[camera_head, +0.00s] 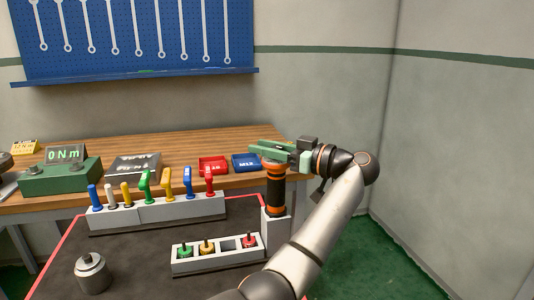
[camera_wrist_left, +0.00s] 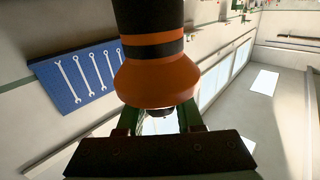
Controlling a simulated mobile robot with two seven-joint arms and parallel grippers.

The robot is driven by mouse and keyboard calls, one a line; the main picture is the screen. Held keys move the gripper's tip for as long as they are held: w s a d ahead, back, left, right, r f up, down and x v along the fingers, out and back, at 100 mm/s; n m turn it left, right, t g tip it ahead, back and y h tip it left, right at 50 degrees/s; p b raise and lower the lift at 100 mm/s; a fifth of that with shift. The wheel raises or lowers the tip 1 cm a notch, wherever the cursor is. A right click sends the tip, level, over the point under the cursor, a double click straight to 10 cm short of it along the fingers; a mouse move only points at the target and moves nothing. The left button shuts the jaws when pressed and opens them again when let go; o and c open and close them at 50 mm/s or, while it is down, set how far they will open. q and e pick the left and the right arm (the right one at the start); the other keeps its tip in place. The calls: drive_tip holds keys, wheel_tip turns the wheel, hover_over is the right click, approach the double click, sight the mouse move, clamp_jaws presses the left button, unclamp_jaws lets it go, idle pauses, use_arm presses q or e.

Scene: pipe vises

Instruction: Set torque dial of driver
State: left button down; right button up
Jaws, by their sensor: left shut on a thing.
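The driver (camera_head: 275,190), black with orange bands, stands upright in a grey holder (camera_head: 276,228) at the right edge of the dark mat. My left gripper (camera_head: 270,152) has its green fingers at the driver's upper end, pointing left. In the left wrist view, the fingers (camera_wrist_left: 158,122) are closed around the driver's flared orange end (camera_wrist_left: 156,80), with its black body beyond. Dial markings cannot be read. A green tester (camera_head: 60,178) at the left has a display (camera_head: 65,154) reading 0 Nm. A small yellow sign (camera_head: 24,147) stands behind it. My right gripper is not in view.
A grey rack (camera_head: 158,214) holds several coloured-handled tools. A white tray (camera_head: 216,262) with green, orange and red-topped pieces sits in front. Red (camera_head: 213,166) and blue (camera_head: 246,162) bins stand behind. A metal weight-like cylinder (camera_head: 91,273) is at the front left.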

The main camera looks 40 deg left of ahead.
use_arm(q)
drive_tip(key=shift+s+r+n+g+h, duration=0.15)
drive_tip(key=shift+n+g, duration=0.3)
drive_tip(key=shift+g, duration=0.25)
drive_tip(key=shift+s+f+n+g+h, duration=0.15)
drive_tip(key=shift+n+g, duration=0.3)
drive_tip(key=shift+g, duration=0.55)
drive_tip(key=c, duration=0.5)
unclamp_jaws()
drive_tip(key=shift+c, duration=0.2)
